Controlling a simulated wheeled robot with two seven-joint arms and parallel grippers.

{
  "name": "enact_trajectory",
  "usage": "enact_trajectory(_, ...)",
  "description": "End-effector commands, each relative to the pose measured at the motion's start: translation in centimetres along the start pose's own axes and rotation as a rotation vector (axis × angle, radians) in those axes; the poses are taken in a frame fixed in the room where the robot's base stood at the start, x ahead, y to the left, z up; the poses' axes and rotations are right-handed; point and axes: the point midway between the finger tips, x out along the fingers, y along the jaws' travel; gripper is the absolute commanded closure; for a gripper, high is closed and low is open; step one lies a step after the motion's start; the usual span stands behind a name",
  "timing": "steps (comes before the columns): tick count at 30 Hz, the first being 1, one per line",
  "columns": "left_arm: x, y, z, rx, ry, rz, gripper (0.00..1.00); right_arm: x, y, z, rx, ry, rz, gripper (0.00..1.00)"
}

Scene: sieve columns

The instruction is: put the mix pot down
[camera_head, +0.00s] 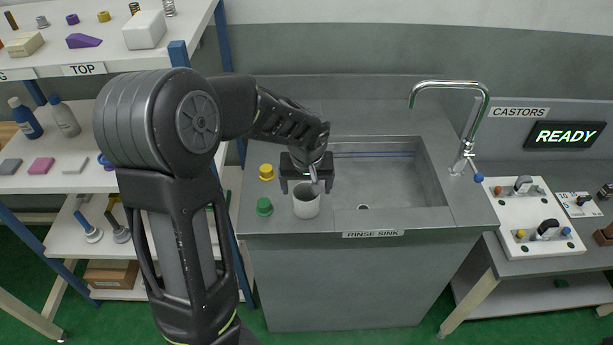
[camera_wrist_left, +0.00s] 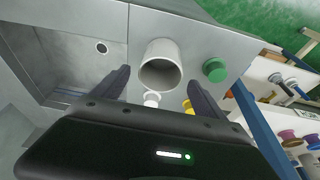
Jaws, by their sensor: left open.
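The mix pot, a plain light grey cup (camera_head: 307,203), stands upright on the counter at the left side of the rinse sink, near the front edge. It also shows in the left wrist view (camera_wrist_left: 160,66), with its open mouth towards the camera. My left gripper (camera_head: 307,188) is open above and just behind the pot. In the left wrist view its fingers (camera_wrist_left: 158,92) are spread wide, with the pot beyond the tips and apart from them. My right gripper is not in view.
A yellow knob (camera_head: 266,172) and a green knob (camera_head: 264,206) stand left of the pot. The sink basin (camera_head: 385,185) lies to its right, with a tap (camera_head: 468,150) beyond. A loaded shelf (camera_head: 75,185) is at the left. A small white thing (camera_wrist_left: 151,99) shows near the fingers.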

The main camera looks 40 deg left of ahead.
Motion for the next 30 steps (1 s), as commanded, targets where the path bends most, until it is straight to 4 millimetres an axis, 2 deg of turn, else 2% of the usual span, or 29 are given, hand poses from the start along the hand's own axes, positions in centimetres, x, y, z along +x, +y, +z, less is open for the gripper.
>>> enact_trajectory(6, -4.4, 0.1, 0.0, -0.002, 0.004, 0.004, 0.17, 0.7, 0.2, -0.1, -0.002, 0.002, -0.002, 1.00)
enact_trajectory(10, -5.9, 0.1, 0.0, 0.000, 0.001, 0.002, 0.17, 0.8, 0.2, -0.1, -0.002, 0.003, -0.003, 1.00)
enact_trajectory(15, -6.5, 0.0, 0.0, 0.000, 0.000, -0.001, 0.17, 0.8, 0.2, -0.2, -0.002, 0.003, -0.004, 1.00)
enact_trajectory(30, -6.5, 0.0, 0.0, 0.000, 0.000, -0.001, 0.17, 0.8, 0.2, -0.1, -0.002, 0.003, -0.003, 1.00)
